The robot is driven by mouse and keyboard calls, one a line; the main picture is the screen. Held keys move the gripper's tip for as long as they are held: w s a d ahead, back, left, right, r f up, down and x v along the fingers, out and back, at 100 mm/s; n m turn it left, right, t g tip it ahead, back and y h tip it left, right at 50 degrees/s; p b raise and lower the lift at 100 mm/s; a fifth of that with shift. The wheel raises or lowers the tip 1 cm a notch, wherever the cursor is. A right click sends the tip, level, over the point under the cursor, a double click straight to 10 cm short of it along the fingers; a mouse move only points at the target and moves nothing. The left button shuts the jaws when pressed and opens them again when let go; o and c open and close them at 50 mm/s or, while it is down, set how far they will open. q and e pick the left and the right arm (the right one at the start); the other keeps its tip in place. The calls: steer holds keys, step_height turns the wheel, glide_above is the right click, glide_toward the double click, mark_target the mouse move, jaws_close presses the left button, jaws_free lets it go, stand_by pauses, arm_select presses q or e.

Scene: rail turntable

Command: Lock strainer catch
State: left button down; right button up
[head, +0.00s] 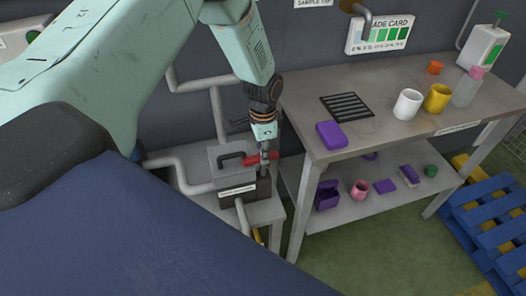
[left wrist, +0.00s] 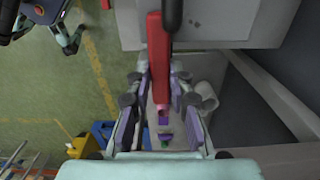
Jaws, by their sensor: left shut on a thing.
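The strainer is a box with a dark body (head: 232,197), a white label and a grey lid (head: 216,152) with a black handle. A red catch lever (head: 252,160) lies at the right side of the lid. My left gripper (head: 264,156) reaches down from above and is shut on the red lever, hiding its middle. In the left wrist view the red lever (left wrist: 157,45) runs up from between the fingers of my left gripper (left wrist: 160,85). How the catch seats on the body is too small to tell. My right gripper is not in view.
Grey pipes (head: 185,178) run beside and behind the strainer, which stands on a low grey stand (head: 265,211). A workbench (head: 375,130) close to the right holds a purple box (head: 331,135), a black rack and mugs. Blue pallets (head: 490,220) stand farther right. Green floor shows in front.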

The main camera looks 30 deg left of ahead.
arm_select(q)
steer(key=c, duration=1.2)
jaws_free()
step_height(320, 180, up, 12)
steer(key=s+d+f+n+t+b, duration=0.2)
steer(key=s+d+f+n, duration=0.15)
steer(key=f, duration=0.35)
steer(key=s+d+f+n+t+b, duration=0.1)
steer(key=s+d+f+n+t, duration=0.2)
steer(key=f, duration=0.4)
steer(key=s+f+g+b, duration=0.1)
steer(key=s+f, duration=0.3)
steer(key=s, duration=0.4)
steer(key=s+d+f+n+g+b, duration=0.1)
steer(key=s+f, duration=0.3)
steer(key=s, duration=0.5)
steer(key=s+f+n+g+b, duration=0.1)
steer(key=s+f+g+b, duration=0.2)
steer(key=s+f, duration=0.2)
steer(key=s, duration=0.3)
steer(key=shift+s+d, duration=0.3)
steer(key=shift+d, duration=0.1)
